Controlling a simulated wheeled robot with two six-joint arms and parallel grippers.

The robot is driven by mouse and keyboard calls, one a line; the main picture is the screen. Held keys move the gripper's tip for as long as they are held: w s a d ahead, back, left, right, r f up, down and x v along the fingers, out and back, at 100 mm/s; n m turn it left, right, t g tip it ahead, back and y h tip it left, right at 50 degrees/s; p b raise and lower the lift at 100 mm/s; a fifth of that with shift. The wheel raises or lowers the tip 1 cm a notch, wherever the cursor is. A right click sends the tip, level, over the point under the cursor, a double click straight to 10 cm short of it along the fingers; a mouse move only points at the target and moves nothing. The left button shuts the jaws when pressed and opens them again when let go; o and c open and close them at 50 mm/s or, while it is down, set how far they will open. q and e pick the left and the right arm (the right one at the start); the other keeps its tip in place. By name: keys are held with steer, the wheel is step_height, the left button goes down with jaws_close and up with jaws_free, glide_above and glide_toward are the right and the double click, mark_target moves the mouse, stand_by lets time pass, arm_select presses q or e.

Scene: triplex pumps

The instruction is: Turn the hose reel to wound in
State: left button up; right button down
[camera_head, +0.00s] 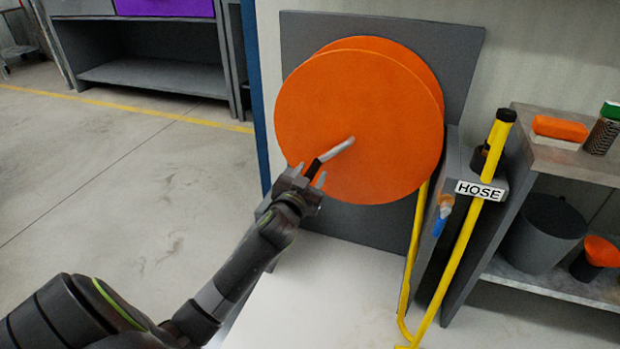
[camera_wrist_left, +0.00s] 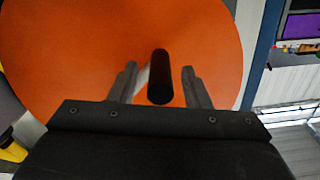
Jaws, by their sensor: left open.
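The hose reel (camera_head: 345,105) is a large orange drum on a grey wall panel. A metal crank arm (camera_head: 337,149) runs from near the drum's middle down-left to a black handle (camera_head: 312,169). My left gripper (camera_head: 306,178) is open at the handle. In the left wrist view the black handle (camera_wrist_left: 160,78) stands between the two open fingers (camera_wrist_left: 160,85), with a gap visible on each side. The orange drum face (camera_wrist_left: 75,50) fills most of that view behind it. The yellow hose (camera_head: 414,250) hangs from the drum's right side. My right gripper is not in view.
A yellow nozzle pipe (camera_head: 465,240) with a HOSE label (camera_head: 480,190) stands right of the reel by a grey holder. A shelf (camera_head: 570,165) with containers is at the far right. Open floor (camera_head: 110,190) lies to the left.

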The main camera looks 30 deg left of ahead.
arm_select(q)
steer(key=shift+w, duration=0.1)
steer(key=shift+c, duration=0.4)
jaws_close()
